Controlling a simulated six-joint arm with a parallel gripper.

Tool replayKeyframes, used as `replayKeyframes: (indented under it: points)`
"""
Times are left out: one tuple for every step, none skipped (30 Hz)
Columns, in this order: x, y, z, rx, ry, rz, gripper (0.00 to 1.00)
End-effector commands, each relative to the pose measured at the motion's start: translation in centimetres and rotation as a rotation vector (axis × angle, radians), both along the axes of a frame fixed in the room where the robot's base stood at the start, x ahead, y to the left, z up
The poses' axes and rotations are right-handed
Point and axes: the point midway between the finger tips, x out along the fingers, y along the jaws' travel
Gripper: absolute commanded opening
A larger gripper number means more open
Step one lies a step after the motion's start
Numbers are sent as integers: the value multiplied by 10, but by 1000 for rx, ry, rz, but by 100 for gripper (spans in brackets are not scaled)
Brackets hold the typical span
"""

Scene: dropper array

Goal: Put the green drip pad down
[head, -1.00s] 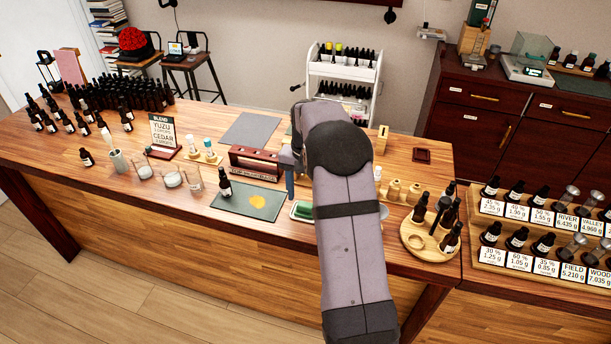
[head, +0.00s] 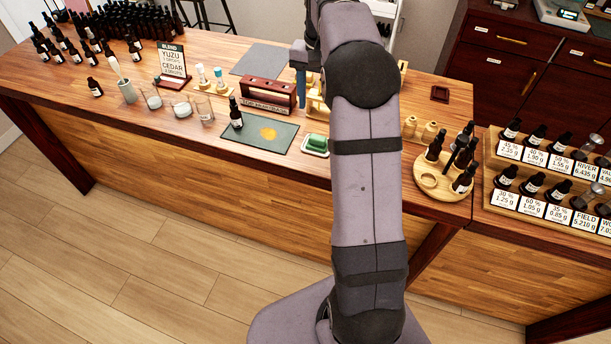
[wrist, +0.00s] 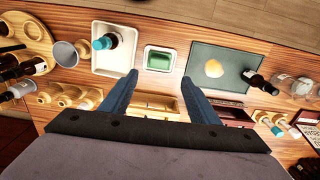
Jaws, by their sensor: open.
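The green drip pad (head: 316,141) lies in a small white dish near the counter's front edge, right of the dark mat. In the wrist view, the pad (wrist: 159,60) shows as a green rectangle inside the pale rim of its dish. My gripper (wrist: 159,76) is open and empty, its two blue fingers apart. The pad appears between and beyond the fingertips, with nothing between the jaws. In the head view one blue finger (head: 300,86) shows behind the pad and above the counter; my arm hides the other.
A dark mat (head: 214,127) with a yellow spot and a dropper bottle (head: 236,114) are left of the pad. A wooden rack (head: 268,92) stands behind. A cream tray (wrist: 108,62) with a teal-capped item and a round wooden holder (wrist: 40,33) are on the other side.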

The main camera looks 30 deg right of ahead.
Motion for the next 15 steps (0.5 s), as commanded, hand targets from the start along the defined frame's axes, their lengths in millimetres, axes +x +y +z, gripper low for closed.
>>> replayKeyframes:
  points:
    - [-2, 4, 0, 0, 0, 13, 56]
    - [-4, 8, -1, 1, 1, 22, 56]
    - [-7, 13, -1, 1, 1, 39, 56]
    - [-9, 17, -3, 1, 1, 54, 56]
    - [-13, 22, -4, 1, 1, 72, 56]
    - [-18, 30, -6, 1, 1, 98, 56]
    - [-23, 37, -7, 1, 2, 121, 56]
    - [-29, 43, -9, 0, 1, 145, 56]
    - [-37, 53, -12, 0, 1, 180, 56]
    - [-44, 61, -14, 0, 1, 208, 56]
    - [-51, 68, -17, 0, 1, 237, 56]
    - [-62, 79, -21, 0, 0, 276, 56]
    - [-71, 86, -25, -1, -1, 307, 56]
    - [-80, 93, -28, -1, -1, 336, 56]
    - [-93, 103, -33, -1, -1, 376, 56]
